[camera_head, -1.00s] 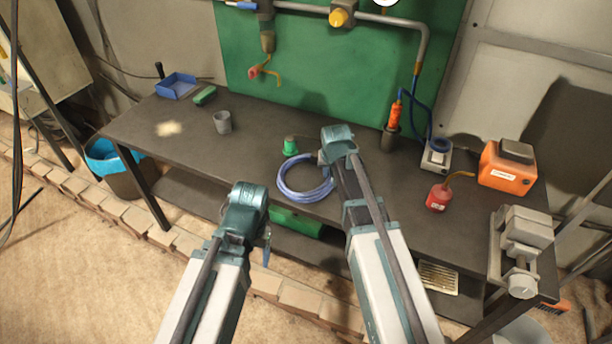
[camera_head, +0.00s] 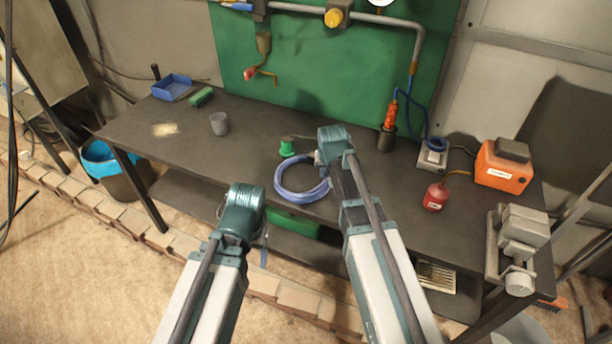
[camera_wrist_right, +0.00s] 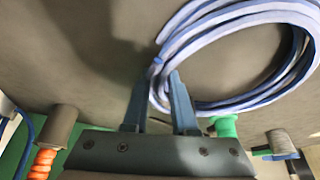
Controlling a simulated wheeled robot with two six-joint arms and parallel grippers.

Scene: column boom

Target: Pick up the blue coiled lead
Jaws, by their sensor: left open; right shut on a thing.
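The blue coiled lead (camera_head: 301,199) is a loose pale-blue ring near the front edge of the dark bench, in the middle of the head view. In the right wrist view the coil (camera_wrist_right: 215,22) fills the upper right. My right gripper (camera_wrist_right: 158,80) is shut on one side of the coil's strands; its fingers are mostly hidden behind my arm in the head view. I cannot tell whether the coil touches the bench. My left gripper (camera_head: 264,256) is open and empty, low in front of the bench edge, partly hidden by its wrist.
A green spool (camera_head: 287,148) stands just behind the coil. A grey cup (camera_head: 219,123) is to the left. A red oil can (camera_head: 435,198), an orange box (camera_head: 499,167) and a grey vice (camera_head: 519,240) are to the right. The left-middle bench top is mostly clear.

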